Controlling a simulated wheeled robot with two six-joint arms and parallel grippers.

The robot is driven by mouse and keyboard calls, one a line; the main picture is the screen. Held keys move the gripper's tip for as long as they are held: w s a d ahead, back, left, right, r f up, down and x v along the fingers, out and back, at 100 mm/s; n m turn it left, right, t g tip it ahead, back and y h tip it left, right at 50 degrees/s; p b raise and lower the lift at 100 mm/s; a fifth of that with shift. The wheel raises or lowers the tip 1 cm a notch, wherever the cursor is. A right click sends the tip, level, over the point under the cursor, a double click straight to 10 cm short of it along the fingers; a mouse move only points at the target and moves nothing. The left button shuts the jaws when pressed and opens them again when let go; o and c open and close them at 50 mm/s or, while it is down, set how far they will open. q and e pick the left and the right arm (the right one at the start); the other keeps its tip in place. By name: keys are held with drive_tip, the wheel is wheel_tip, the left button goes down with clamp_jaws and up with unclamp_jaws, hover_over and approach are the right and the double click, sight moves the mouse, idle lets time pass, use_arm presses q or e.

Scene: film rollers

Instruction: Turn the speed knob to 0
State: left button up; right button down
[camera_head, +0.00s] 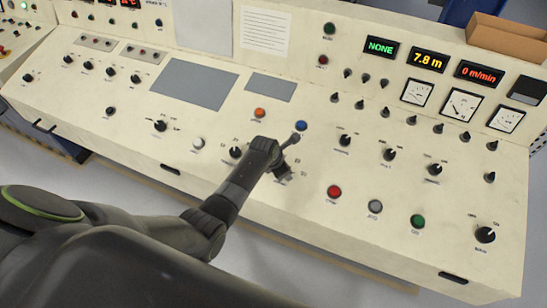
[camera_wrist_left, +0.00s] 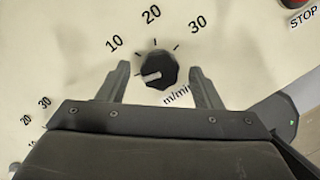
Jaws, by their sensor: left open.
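The speed knob (camera_wrist_left: 156,70) is black and round, with a white pointer line toward its left side, slightly downward. Around it the left wrist view shows the marks 10, 20 and 30 and the label m/min; no 0 mark is visible. My left gripper (camera_wrist_left: 160,74) is open, with one finger on each side of the knob. Gaps show between fingers and knob, and I cannot tell the depth. In the head view my left gripper (camera_head: 286,160) is over the middle of the panel and hides the knob.
The cream control panel (camera_head: 225,195) carries several other knobs. A blue button (camera_head: 301,126) and an orange button (camera_head: 259,113) lie close behind the gripper. Red (camera_head: 334,191), grey (camera_head: 375,206) and green (camera_head: 417,221) buttons are to its right. A display (camera_head: 479,75) reads 0 m/min.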

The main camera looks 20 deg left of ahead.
use_arm(q)
drive_tip(key=b+v, duration=0.1)
drive_tip(key=v, duration=1.5)
drive_tip(key=shift+r, duration=0.35)
drive_tip(key=shift+s+a, duration=0.15)
drive_tip(key=s+a+f+m+y, duration=0.1)
drive_tip(key=s+a+m, duration=0.2)
drive_tip(key=s+m, duration=0.65)
drive_tip(key=s+a+f+m+y, duration=0.15)
drive_tip(key=s+a+m, duration=0.25)
drive_tip(key=s+m, duration=0.5)
drive_tip(key=s+a+m+y, duration=0.1)
drive_tip(key=s+a+m, duration=0.2)
drive_tip(key=s+m, duration=0.65)
wheel_tip(320, 180, down, 31)
drive_tip(key=s+a+n+g+b, duration=0.1)
drive_tip(key=g+b, duration=0.1)
drive_tip(key=b, duration=0.5)
drive_tip(key=s+f+b, duration=0.3)
drive_tip(key=s+f, duration=0.4)
drive_tip(key=f, duration=0.4)
drive_tip(key=s+d+f+g+b, duration=0.1)
drive_tip(key=s+f+b, duration=0.2)
drive_tip(key=s+f, duration=0.5)
wheel_tip(320, 180, down, 4)
drive_tip(key=shift+s+r+h, duration=0.15)
drive_tip(key=shift+s+h, duration=0.15)
drive_tip(key=shift+h, duration=0.05)
